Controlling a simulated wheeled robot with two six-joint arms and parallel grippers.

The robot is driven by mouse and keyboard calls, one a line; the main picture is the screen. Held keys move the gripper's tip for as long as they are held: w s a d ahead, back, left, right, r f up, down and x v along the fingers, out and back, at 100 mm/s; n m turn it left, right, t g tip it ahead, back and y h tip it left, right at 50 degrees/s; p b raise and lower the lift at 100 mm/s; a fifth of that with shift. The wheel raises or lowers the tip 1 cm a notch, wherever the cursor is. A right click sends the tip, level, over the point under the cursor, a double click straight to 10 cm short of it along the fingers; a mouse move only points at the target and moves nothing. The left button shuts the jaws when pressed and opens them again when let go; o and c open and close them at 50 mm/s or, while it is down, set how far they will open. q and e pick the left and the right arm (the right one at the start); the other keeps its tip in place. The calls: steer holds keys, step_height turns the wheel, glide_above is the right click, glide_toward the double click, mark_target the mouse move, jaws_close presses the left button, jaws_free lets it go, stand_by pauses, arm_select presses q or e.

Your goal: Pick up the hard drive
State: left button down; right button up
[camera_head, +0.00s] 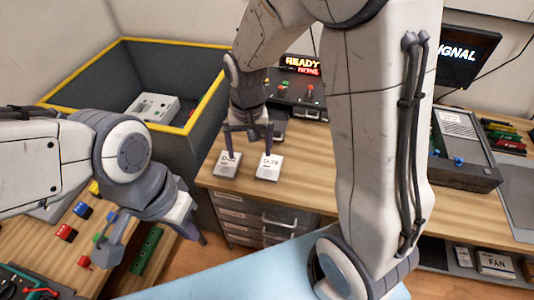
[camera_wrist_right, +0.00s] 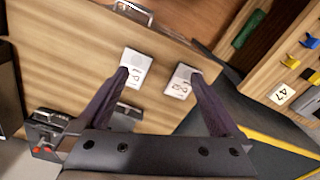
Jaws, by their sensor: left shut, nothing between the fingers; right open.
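Two small white drive-like blocks with printed labels lie apart on the wooden desk, a left one (camera_head: 227,168) and a right one (camera_head: 269,168). I cannot read their labels for certain. Both also show in the right wrist view, flipped: the left one (camera_wrist_right: 182,83) and the right one (camera_wrist_right: 136,68). My right gripper (camera_head: 248,154) points down over them, open and empty, one finger near each block. In the right wrist view its fingers (camera_wrist_right: 159,76) straddle the gap between the blocks. My left gripper (camera_head: 197,228) is shut and empty, over the gap between the benches.
A dark bin with yellow edges (camera_head: 125,42) stands behind at the left, holding a light device (camera_head: 153,107). A panel with a lit sign (camera_head: 300,66) stands at the desk's back. A left bench (camera_head: 62,262) carries coloured connectors. Drawers (camera_head: 262,215) sit under the desk.

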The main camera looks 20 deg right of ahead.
steer(key=w+d+f+m, duration=0.4)
steer(key=w+d+f, duration=0.1)
steer(key=d, duration=0.2)
glide_above(270, 166)
step_height(270, 166, down, 5)
steer(key=shift+r, duration=0.15)
steer(key=shift+f+p, duration=0.65)
steer(key=shift+f, duration=2.35)
steer(key=c, duration=1.5)
steer(key=shift+r, duration=0.15)
